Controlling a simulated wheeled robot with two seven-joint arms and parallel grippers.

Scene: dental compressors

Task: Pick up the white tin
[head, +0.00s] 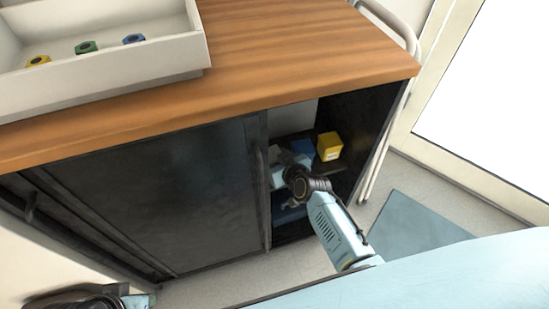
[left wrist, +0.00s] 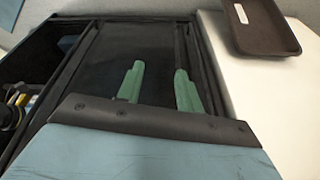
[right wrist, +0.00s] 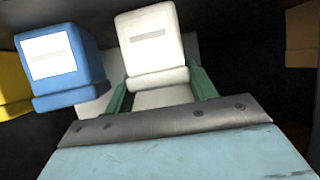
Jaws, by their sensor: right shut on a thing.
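The white tin (right wrist: 152,45), with a grey-marked pale label, shows in the right wrist view between the green fingers of my right gripper (right wrist: 157,88). The gripper is shut on it, inside the open part of the cabinet. In the head view my right gripper (head: 290,168) reaches into this opening, and the tin is largely hidden by it. My left gripper (left wrist: 159,85) is open and empty in the left wrist view, its two green fingers apart in front of a dark cabinet panel.
A blue tin (right wrist: 62,65) stands close left of the white tin, with a yellow tin (right wrist: 12,85) beyond it. A brown object (right wrist: 303,35) is at right. The cabinet's dark door (head: 180,200) borders the opening. A white tray (head: 110,72) with coloured nuts sits on the wooden top (head: 300,45).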

